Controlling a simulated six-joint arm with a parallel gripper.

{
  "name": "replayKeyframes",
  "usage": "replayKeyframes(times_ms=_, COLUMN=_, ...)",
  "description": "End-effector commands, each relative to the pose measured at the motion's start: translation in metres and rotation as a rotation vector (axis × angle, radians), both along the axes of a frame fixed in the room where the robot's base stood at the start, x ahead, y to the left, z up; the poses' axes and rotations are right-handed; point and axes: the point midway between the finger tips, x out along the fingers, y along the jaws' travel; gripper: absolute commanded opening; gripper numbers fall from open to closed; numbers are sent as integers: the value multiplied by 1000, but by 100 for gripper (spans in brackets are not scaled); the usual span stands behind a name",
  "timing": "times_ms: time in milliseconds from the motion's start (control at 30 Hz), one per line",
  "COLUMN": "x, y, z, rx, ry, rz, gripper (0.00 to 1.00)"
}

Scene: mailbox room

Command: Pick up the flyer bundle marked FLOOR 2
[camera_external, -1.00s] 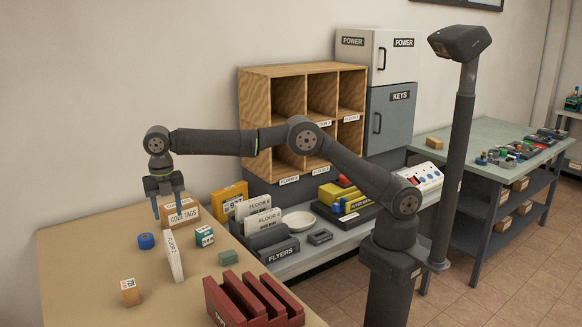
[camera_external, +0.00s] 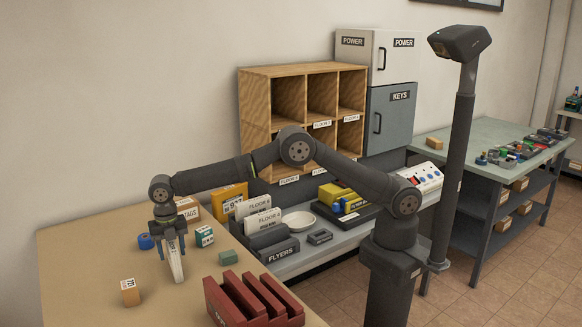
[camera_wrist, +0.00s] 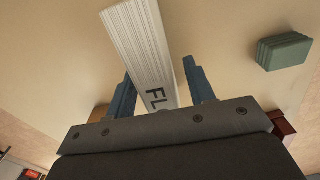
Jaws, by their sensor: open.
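The white flyer bundle (camera_external: 176,263) stands upright on edge on the tan table (camera_external: 85,262). In the wrist view the bundle (camera_wrist: 141,42) shows its stacked page edges and the start of dark lettering, "FL". My gripper (camera_external: 172,245) is open, pointing down over the bundle, with its upper part between the blue fingers. In the wrist view the fingers of my gripper (camera_wrist: 158,85) are on both sides of the bundle, with a small gap visible at each side. The rest of the lettering is hidden by the gripper body.
A blue tape roll (camera_external: 145,242), a green-white box (camera_external: 204,236), a green block (camera_external: 228,257) and a small tan block (camera_external: 130,292) stand around the bundle. The CODE TAGS box (camera_external: 188,208) is behind. A red slotted rack (camera_external: 230,307) is at front right.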

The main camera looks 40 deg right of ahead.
Motion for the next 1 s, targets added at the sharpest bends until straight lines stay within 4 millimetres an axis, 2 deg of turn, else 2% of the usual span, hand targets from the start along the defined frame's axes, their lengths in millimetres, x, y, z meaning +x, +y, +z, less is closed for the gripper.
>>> replayKeyframes(times_ms=100, x=0, y=-1, z=-14, rx=-1, ry=0, rz=0, gripper=49)
replayKeyframes(times_ms=333, x=0, y=0, z=-15, rx=0, ry=0, rz=0, gripper=47)
replayKeyframes(times_ms=567, x=0, y=0, z=-15, rx=0, ry=0, rz=0, gripper=2)
replayKeyframes(times_ms=600, x=0, y=0, z=-15, rx=0, ry=0, rz=0, gripper=0)
replayKeyframes(times_ms=867, x=0, y=0, z=-13, rx=2, ry=0, rz=0, gripper=0)
replayKeyframes(times_ms=1000, x=0, y=0, z=-5, rx=4, ry=-2, rz=0, gripper=0)
